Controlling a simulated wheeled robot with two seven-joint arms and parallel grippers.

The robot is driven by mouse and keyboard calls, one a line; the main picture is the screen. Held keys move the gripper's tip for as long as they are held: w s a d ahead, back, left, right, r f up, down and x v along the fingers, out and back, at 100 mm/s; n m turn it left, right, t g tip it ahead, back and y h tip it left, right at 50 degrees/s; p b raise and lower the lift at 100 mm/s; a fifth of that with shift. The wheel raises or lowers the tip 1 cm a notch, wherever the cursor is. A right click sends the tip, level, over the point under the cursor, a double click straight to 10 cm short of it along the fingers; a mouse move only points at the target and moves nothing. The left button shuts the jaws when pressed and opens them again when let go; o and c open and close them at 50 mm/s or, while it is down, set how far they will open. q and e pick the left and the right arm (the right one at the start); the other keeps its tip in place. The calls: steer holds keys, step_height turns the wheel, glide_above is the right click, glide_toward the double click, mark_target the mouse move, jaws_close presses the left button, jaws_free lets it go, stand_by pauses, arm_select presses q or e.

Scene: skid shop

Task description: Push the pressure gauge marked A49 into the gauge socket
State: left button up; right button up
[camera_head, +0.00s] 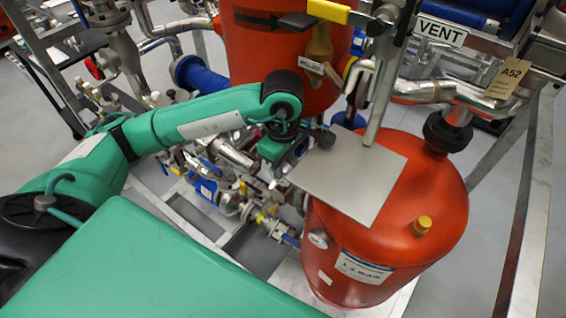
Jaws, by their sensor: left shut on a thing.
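My left gripper (306,143) is at the end of the green arm, beside the upper left edge of a flat grey plate. It is small and partly hidden by the wrist. It is shut on a small dark round thing (325,138), which may be the pressure gauge; I cannot read an A49 mark on it. A white-faced dial (318,239) sits on the left side of the lower red tank, apart from the gripper. I cannot pick out the gauge socket. My right gripper is not in view.
The grey plate (350,177) lies over the lower red tank (430,205). A grey upright post (385,95) rises behind it. Another red tank (262,45), a yellow-handled valve (328,12), a VENT sign (441,31) and an A52 tag (507,77) stand close by. Pipes crowd below the arm.

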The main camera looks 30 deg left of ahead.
arm_select(q)
steer(key=o, duration=1.2)
steer(key=shift+s+f, duration=0.1)
steer(key=shift+f, duration=0.1)
steer(key=shift+c, duration=0.2)
steer(key=shift+r+p, duration=1.5)
steer(key=shift+r, duration=2.4)
